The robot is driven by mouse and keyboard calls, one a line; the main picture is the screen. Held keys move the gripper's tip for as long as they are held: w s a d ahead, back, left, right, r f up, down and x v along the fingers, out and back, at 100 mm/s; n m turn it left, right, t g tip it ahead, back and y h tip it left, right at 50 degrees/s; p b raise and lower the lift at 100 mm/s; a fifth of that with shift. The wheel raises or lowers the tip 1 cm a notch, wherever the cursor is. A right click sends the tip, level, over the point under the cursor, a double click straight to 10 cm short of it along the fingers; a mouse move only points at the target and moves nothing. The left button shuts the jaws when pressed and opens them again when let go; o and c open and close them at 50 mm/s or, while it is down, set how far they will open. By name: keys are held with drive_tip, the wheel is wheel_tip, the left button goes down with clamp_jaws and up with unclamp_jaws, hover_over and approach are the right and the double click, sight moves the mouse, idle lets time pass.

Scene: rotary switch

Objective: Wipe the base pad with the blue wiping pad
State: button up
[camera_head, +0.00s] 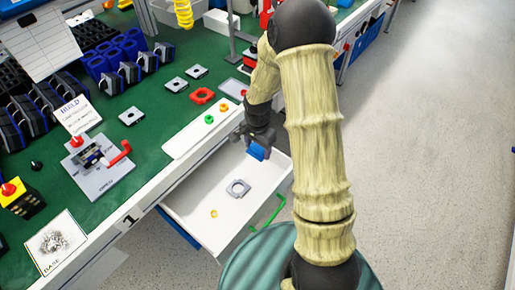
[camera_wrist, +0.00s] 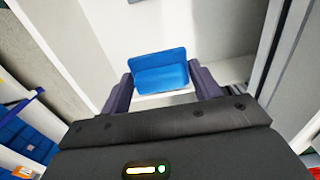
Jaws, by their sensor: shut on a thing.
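My gripper (camera_head: 260,138) is shut on the blue wiping pad (camera_head: 256,152) above the far end of the open white drawer (camera_head: 180,203). In the wrist view the blue wiping pad (camera_wrist: 160,70) sits between the two dark fingers of my gripper (camera_wrist: 162,84). A grey square piece with a round hole, which looks like the base pad (camera_head: 246,188), lies flat on the drawer floor. It is below the blue pad in the picture and apart from it. I cannot make it out in the wrist view.
A small yellow ring (camera_head: 214,213) lies in the drawer. Open floor (camera_head: 430,170) lies to the right.

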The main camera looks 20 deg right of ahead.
drive_tip(key=shift+o, duration=0.7)
drive_tip(key=d+n, duration=0.2)
drive_tip(key=n, duration=0.1)
drive_tip(key=w+d+n, duration=0.1)
drive_tip(key=d+n, duration=0.1)
drive_tip(key=n, duration=0.1)
drive_tip(key=w+d+n, duration=0.1)
drive_tip(key=d+n, duration=0.1)
drive_tip(key=n, duration=0.1)
drive_tip(key=shift+f, duration=0.2)
drive_tip(key=shift+c, duration=0.2)
drive_tip(key=shift+w+d+n, duration=0.1)
drive_tip(key=shift+d+n, duration=0.45)
drive_tip(key=shift+n, duration=0.35)
drive_tip(key=shift+w, duration=0.1)
